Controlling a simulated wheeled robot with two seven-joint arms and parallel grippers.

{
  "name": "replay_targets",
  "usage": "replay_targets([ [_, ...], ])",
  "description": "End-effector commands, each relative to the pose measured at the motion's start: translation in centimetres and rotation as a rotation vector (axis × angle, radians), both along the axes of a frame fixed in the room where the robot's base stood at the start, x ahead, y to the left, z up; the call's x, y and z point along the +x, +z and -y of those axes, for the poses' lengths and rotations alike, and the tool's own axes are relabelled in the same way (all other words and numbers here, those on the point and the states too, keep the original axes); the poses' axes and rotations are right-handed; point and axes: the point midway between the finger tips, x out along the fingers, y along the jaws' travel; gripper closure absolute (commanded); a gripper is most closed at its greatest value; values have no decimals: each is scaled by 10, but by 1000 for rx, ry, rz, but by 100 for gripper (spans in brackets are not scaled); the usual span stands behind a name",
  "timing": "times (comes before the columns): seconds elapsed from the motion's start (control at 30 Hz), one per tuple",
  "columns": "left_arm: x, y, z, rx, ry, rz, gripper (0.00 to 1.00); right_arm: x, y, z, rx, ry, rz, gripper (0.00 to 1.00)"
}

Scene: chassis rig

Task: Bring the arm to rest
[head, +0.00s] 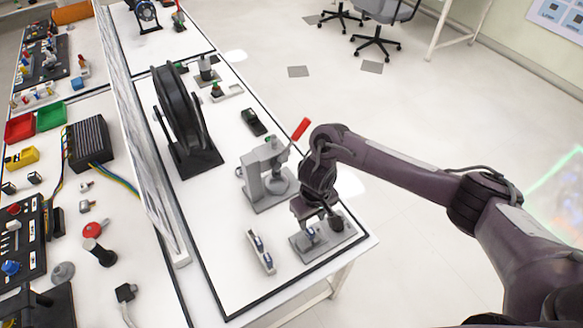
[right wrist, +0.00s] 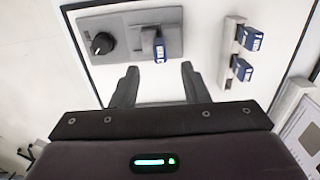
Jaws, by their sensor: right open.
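My right arm (head: 400,168) comes in from the right of the head view and reaches over the front right corner of the white table. Its gripper (head: 318,228) points down over a grey plate (head: 343,240). In the right wrist view my right gripper (right wrist: 158,84) has its two dark fingers spread, with nothing between them. The grey plate (right wrist: 122,48) carries a black knob (right wrist: 101,43) and a blue block (right wrist: 159,47), which stands just beyond the fingertips. In the head view the gripper partly hides the plate. My left gripper is not in view.
A grey press (head: 266,180) with a red lever stands close beside the gripper. A pale rail (head: 260,252) with blue blocks lies left of the plate. A black reel (head: 182,115) stands farther back. Open floor lies to the right of the table.

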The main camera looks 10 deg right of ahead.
Motion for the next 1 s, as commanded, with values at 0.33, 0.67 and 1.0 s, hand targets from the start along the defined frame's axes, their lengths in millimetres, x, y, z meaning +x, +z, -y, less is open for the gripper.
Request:
replay_targets([
  [0.33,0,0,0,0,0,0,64,-30,8,-124,269,228,213,59],
  [0.67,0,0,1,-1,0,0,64,-37,93,-139,343,123,543,59],
  [1.0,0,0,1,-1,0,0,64,-78,108,-22,158,-74,468,59],
])
